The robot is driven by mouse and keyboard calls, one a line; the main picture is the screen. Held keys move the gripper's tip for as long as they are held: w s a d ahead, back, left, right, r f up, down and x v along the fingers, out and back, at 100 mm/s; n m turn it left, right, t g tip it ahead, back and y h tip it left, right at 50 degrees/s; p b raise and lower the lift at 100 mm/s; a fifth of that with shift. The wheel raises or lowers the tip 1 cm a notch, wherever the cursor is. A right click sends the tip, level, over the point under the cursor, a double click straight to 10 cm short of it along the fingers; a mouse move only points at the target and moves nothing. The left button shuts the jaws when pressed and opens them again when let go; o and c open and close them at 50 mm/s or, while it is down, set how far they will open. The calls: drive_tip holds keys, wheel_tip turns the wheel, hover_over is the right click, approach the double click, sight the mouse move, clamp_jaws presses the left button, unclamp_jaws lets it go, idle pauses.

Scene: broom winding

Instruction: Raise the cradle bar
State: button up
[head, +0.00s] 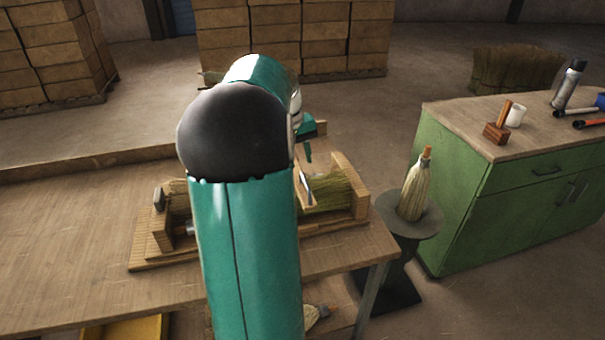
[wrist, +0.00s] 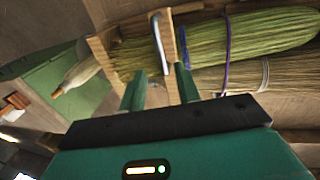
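A wooden cradle (head: 358,200) on the workbench holds a bundle of green-yellow broom straw (head: 333,190), which also shows in the wrist view (wrist: 215,42). A thin pale metal bar (wrist: 158,42) stands against an upright wooden piece of the cradle (wrist: 172,38), across the straw. I cannot tell for sure that this is the cradle bar. My gripper (wrist: 160,88) is open, its two green fingers apart near the bar's lower end. I see no firm contact. In the head view my arm hides the middle of the cradle and most of the gripper.
A stand (head: 408,222) holding an upright broom head (head: 414,190) is right of the workbench (head: 70,230). A green cabinet (head: 510,195) beyond it carries a mallet (head: 497,128), a white cup and a spray can. Stacked boxes (head: 290,35) stand behind. The bench's left part is clear.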

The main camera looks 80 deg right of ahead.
sight(305, 180)
drive_tip(key=f, duration=0.4)
drive_tip(key=s+f, duration=0.1)
drive_tip(key=f, duration=0.1)
drive_tip(key=shift+d, duration=0.35)
clamp_jaws()
